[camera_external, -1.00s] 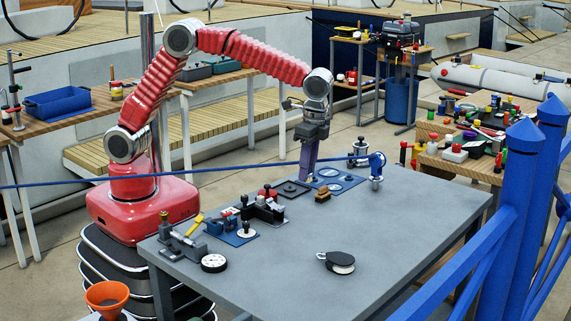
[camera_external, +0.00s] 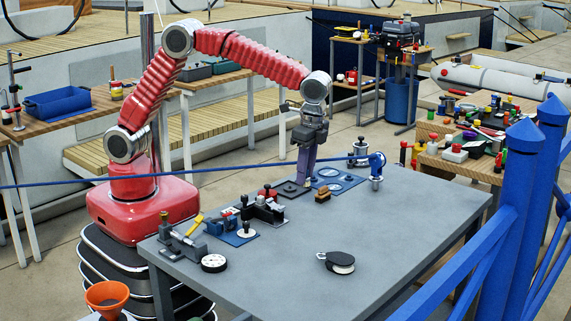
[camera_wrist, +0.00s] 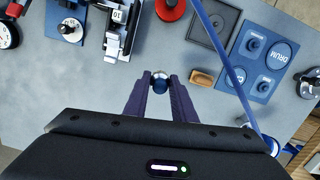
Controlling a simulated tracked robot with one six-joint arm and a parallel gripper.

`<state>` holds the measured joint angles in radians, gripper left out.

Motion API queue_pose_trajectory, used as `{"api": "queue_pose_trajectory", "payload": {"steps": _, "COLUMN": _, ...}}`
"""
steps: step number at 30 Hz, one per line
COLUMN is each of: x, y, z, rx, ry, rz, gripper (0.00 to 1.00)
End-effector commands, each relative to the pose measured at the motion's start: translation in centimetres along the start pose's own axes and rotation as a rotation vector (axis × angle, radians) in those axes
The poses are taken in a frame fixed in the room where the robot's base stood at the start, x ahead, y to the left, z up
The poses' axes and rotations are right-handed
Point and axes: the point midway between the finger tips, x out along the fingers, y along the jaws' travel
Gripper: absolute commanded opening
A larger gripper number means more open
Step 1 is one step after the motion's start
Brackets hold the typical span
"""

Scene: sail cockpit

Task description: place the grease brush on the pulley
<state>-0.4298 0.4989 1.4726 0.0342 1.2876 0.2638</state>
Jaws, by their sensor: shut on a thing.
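My gripper (camera_external: 302,180) points down near the table's back edge, beside the flat dark square plate. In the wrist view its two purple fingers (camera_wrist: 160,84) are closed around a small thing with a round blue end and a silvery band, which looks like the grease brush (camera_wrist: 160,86). Most of it is hidden by the fingers, and I cannot make out its lower end. The pulley, a black block with a white wheel and a small eye (camera_external: 340,262), lies flat at the front middle of the table, well apart from my gripper. The wrist view does not show it.
The dark square plate (camera_external: 292,189), a brown block (camera_external: 322,195) and a blue board with round recesses (camera_external: 338,181) lie around my gripper. Winch-like fittings (camera_external: 376,178) stand to the right. Tools (camera_external: 240,228) crowd the left. A blue line crosses above.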

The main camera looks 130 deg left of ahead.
Motion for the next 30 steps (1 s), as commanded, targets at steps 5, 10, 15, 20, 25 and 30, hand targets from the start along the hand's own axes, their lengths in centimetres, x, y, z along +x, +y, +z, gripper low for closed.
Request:
{"api": "queue_pose_trajectory", "payload": {"steps": 5, "x": 1.1, "y": 3.0, "z": -2.4, "rx": 0.06, "ry": 0.0, "rz": -0.007, "gripper": 0.02}}
{"api": "queue_pose_trajectory", "payload": {"steps": 10, "x": 1.2, "y": 6.3, "z": -5.5, "rx": 0.159, "ry": 0.0, "rz": -0.02, "gripper": 0.02}}
{"api": "queue_pose_trajectory", "payload": {"steps": 15, "x": 0.9, "y": 9.9, "z": -8.9, "rx": 0.369, "ry": 0.002, "rz": -0.046, "gripper": 0.02}}
{"api": "queue_pose_trajectory", "payload": {"steps": 20, "x": 0.4, "y": 12.8, "z": -11.5, "rx": 0.598, "ry": 0.002, "rz": -0.074, "gripper": 0.02}}
{"api": "queue_pose_trajectory", "payload": {"steps": 25, "x": -0.2, "y": 15.3, "z": -13.5, "rx": 0.825, "ry": 0.001, "rz": -0.102, "gripper": 0.02}}
{"api": "queue_pose_trajectory", "payload": {"steps": 30, "x": -1.0, "y": 17.4, "z": -15.1, "rx": 1.041, "ry": 0.002, "rz": -0.129, "gripper": 0.02}}
